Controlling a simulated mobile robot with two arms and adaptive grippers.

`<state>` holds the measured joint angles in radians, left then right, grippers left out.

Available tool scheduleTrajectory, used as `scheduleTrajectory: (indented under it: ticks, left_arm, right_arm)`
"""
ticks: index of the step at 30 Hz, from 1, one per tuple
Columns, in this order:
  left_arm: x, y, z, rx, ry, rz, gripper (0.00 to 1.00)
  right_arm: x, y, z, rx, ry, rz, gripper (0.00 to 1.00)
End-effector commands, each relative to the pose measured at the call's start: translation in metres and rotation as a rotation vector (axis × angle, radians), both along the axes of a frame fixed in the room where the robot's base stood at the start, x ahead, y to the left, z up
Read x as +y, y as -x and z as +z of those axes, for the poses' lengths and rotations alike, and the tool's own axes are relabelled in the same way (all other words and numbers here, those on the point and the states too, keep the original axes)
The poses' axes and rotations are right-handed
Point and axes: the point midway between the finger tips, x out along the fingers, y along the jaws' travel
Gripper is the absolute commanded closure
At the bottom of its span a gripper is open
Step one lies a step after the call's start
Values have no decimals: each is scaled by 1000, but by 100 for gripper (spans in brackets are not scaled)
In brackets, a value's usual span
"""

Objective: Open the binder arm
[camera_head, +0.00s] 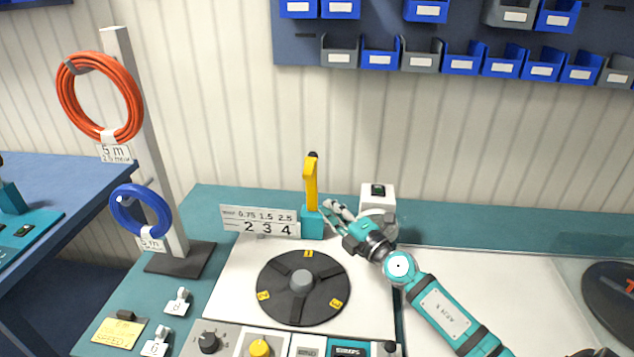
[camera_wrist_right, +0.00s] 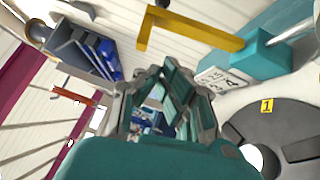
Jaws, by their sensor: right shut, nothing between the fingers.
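The yellow binder arm (camera_head: 311,185) stands upright on a teal block (camera_head: 313,224) behind the turntable, with a dark knob at its top. In the right wrist view the arm (camera_wrist_right: 195,32) is L-shaped, and its teal block (camera_wrist_right: 257,58) is at the upper right. My right gripper (camera_head: 328,208) is shut and empty, just right of the arm's base; I cannot tell whether it touches. Its fingers (camera_wrist_right: 168,90) fill the middle of the wrist view, with the yellow arm beyond them. My left gripper is not in view.
A black turntable (camera_head: 303,287) with yellow number tags lies in front. A number plate (camera_head: 260,222) stands left of the block, a white device (camera_head: 378,203) to the right. A post (camera_head: 150,150) holds orange and blue cable coils. The white panel at right is mostly clear.

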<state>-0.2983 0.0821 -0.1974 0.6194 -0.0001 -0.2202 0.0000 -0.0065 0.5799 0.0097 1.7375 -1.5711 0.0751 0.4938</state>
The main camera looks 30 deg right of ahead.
Motion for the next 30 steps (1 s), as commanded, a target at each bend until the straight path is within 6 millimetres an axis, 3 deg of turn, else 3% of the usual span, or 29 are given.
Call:
scheduleTrajectory:
  ticks: [10,15,30]
  left_arm:
    - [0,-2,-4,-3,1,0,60]
    - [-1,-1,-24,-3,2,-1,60]
    - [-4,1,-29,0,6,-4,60]
  right_arm:
    - [9,-70,8,-4,-2,-2,100]
    - [-6,-90,7,-3,0,-4,100]
    - [-15,-101,13,-1,-2,-3,100]
